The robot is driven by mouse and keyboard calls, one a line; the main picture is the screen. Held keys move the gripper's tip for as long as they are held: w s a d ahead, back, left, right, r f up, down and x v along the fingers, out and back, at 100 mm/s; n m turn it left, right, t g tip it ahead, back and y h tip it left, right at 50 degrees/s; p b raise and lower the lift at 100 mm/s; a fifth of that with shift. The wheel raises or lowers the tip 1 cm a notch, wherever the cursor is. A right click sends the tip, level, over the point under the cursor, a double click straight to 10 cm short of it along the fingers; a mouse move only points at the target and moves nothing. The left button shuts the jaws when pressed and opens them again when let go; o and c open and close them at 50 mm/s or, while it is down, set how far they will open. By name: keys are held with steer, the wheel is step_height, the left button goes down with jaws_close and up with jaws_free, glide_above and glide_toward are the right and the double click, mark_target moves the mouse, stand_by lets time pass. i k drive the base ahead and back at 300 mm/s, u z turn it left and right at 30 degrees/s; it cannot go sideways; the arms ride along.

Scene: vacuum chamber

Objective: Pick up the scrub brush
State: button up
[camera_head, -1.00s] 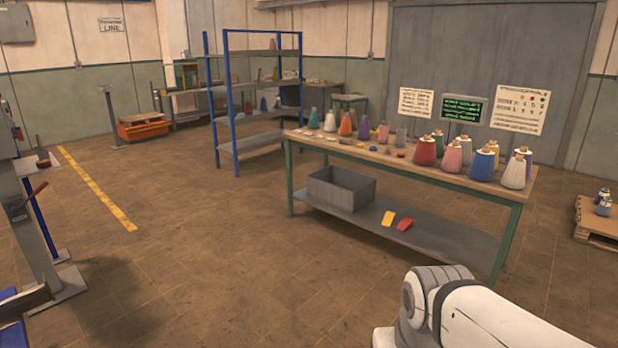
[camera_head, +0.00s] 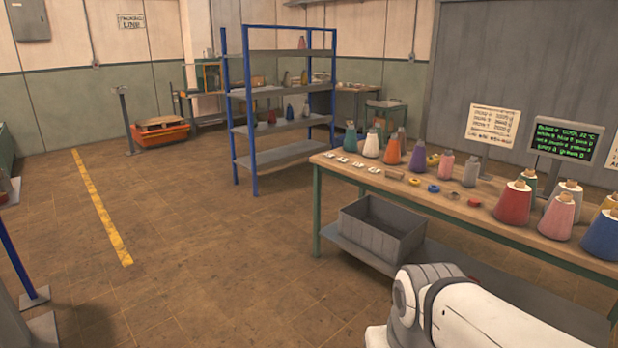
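I cannot make out a scrub brush in this view. A small brown item (camera_head: 395,174) lies on the workbench (camera_head: 330,160) among small parts, too small to identify. Several cone-shaped spools stand on the same bench, among them a red one (camera_head: 513,203) and a pink one (camera_head: 556,217). My white arm shows at the lower right, in front of the bench. My gripper is outside the picture.
A grey open bin (camera_head: 375,238) sits on the bench's lower shelf. A blue-posted shelf rack (camera_head: 280,155) stands behind, left of the bench. The brown floor left of the bench is clear.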

mark_target(398, 175)
steer(key=z, duration=0.05)
steer(key=i, duration=2.1)
steer(key=z, duration=0.35)
steer(key=i, duration=1.6)
steer(key=z, duration=0.15)
